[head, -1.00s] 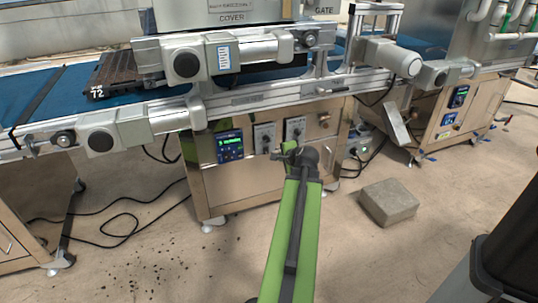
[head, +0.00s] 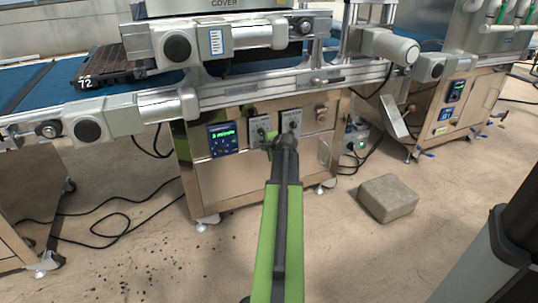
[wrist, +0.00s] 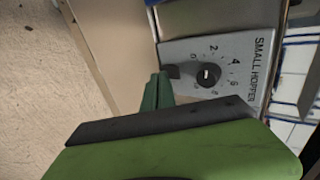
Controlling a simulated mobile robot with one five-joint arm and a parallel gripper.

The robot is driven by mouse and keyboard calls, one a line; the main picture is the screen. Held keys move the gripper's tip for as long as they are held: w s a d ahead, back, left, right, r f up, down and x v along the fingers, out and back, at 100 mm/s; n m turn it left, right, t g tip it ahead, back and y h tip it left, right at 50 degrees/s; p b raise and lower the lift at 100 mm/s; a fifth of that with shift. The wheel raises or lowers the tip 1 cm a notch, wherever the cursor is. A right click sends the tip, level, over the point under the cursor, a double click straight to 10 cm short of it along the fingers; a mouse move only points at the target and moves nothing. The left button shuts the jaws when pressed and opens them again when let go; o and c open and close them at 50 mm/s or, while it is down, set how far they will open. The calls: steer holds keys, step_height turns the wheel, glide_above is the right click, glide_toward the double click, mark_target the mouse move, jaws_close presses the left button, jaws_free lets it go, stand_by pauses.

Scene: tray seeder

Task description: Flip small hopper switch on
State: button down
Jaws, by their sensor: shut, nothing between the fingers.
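The small hopper panel (wrist: 235,60) is a grey plate with a black round dial (wrist: 208,75) and numbers, seen turned sideways in the wrist view. A small dark part, likely the switch (wrist: 173,72), sits at its left edge. My gripper (wrist: 158,80) is shut and empty, its green fingertips just beside that part; whether they touch is unclear. In the head view my gripper (head: 271,138) is in front of two grey control plates, left (head: 259,127) and right (head: 291,121). Their labels are too small to read there, and the switch position cannot be told.
A blue control display (head: 223,139) is left of the plates on the steel cabinet (head: 210,180). The conveyor's rail and rollers (head: 165,107) jut out above. A grey block (head: 388,198) lies on the floor to the right. Cables lie at the left.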

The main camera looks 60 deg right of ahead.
steer(key=shift+w+d, duration=0.35)
steer(key=shift+w, duration=0.15)
steer(key=shift+f, duration=0.1)
steer(key=shift+w+d+f+b, duration=0.15)
steer(key=shift+w+b, duration=0.1)
steer(key=shift+b, duration=0.15)
